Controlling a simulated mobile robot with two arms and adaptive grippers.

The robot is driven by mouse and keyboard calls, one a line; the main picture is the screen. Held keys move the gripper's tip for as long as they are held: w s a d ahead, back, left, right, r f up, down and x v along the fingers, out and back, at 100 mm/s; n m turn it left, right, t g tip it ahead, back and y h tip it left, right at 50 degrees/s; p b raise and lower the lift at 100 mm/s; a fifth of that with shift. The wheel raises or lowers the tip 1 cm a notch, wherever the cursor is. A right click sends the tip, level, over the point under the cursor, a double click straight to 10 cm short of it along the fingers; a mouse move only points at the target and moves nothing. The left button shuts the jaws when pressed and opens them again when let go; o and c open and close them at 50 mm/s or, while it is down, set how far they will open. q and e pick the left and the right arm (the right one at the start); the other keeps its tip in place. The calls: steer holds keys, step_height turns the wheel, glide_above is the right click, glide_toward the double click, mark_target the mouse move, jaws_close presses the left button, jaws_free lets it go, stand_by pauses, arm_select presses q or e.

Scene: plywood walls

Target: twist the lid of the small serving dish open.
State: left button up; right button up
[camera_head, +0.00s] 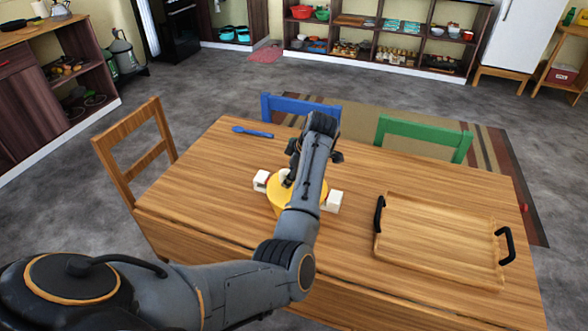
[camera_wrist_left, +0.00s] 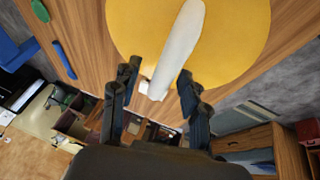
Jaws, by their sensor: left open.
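The small serving dish (camera_head: 280,199) stands on the wooden table. It has a round yellow lid and white side handles. My arm covers part of it in the head view. In the left wrist view the yellow lid (camera_wrist_left: 235,45) fills the top, with a raised white bar handle (camera_wrist_left: 178,50) across it. My left gripper (camera_wrist_left: 158,82) is open, its two dark fingers on either side of the bar's lower end, with gaps; contact is not visible. In the head view the left gripper (camera_head: 315,150) is over the dish, its fingertips partly hidden. My right gripper is not in view.
A wooden tray (camera_head: 440,240) with black handles lies on the table's right. A blue spoon-like utensil (camera_head: 252,132) lies near the far left edge. Blue (camera_head: 300,107), green (camera_head: 425,138) and wooden (camera_head: 135,155) chairs stand around the table. The tabletop left of the dish is clear.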

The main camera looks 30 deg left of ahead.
arm_select(q)
jaws_close()
steer(key=shift+s+d+n+g, duration=0.15)
steer(key=shift+n+g, duration=0.45)
steer(key=shift+n, duration=0.8)
steer(key=shift+s+n+g+b, duration=0.1)
steer(key=shift+n+g+b, duration=0.4)
steer(key=shift+n, duration=0.4)
steer(key=shift+s+n, duration=0.1)
steer(key=shift+n, duration=0.4)
steer(key=shift+b, duration=0.35)
